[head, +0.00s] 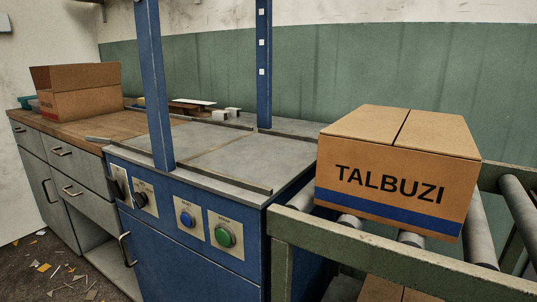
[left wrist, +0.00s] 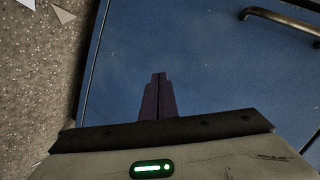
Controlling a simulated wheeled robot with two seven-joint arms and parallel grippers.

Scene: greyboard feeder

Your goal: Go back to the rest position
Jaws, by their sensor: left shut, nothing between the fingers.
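My left gripper (left wrist: 159,78) shows in the left wrist view, with its two dark fingers together and nothing between them. It points at the blue front of the machine cabinet (left wrist: 215,70), and I cannot tell how far off it is. Neither of my grippers shows in the head view. My right gripper is in neither view. The blue machine (head: 195,262) stands in the middle of the head view, with a blue button (head: 187,221) and a green button (head: 225,236) on its front.
A closed TALBUZI carton (head: 390,185) sits on the roller conveyor (head: 400,262) at the right. An open carton (head: 85,102) stands on the wooden bench (head: 75,131) at the left. Scraps (head: 72,279) litter the floor. Metal handles (left wrist: 280,20) stick out from the cabinet fronts.

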